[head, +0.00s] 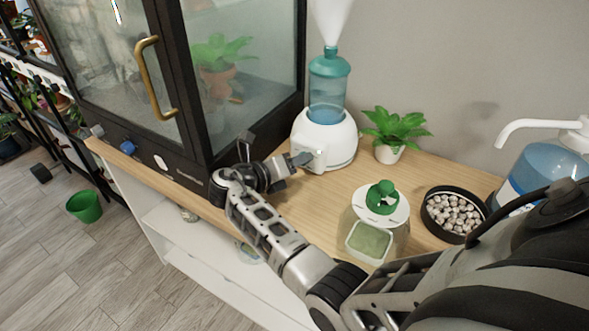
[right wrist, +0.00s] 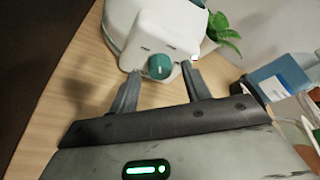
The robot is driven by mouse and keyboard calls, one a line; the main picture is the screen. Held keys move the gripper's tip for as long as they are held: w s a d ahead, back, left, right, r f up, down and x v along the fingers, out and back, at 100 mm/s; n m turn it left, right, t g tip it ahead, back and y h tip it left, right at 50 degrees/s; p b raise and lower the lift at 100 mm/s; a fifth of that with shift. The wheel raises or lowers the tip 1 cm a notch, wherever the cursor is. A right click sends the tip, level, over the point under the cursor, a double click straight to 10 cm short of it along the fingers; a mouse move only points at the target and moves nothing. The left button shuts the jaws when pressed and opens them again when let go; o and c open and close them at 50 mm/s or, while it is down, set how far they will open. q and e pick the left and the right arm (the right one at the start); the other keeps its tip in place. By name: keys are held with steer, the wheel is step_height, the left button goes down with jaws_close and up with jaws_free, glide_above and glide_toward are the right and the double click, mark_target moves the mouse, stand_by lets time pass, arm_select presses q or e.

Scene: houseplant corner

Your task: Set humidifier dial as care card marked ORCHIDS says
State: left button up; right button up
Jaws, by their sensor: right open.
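The white humidifier (head: 338,146) with a teal water tank (head: 327,82) stands on the wooden top beside the glass cabinet, mist rising from it. Its teal dial (right wrist: 160,66) shows on the white front panel in the right wrist view; small marks beside it are too small to read. My right gripper (head: 303,160) is at the humidifier's front. In the right wrist view my right gripper (right wrist: 160,72) is open, its fingers on either side of the dial, with visible gaps. No care card marked ORCHIDS can be made out. My left gripper is not in view.
A potted fern (head: 395,132) stands right of the humidifier. A green-topped container (head: 383,198), a black bowl of pebbles (head: 453,214) and a blue pump bottle (head: 545,168) stand nearer. The glass cabinet (head: 190,80) has a brass handle. A green bucket (head: 85,206) is on the floor.

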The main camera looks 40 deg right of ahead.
steer(key=shift+d, duration=0.1)
steer(key=c, duration=1)
steer(key=shift+p, duration=0.3)
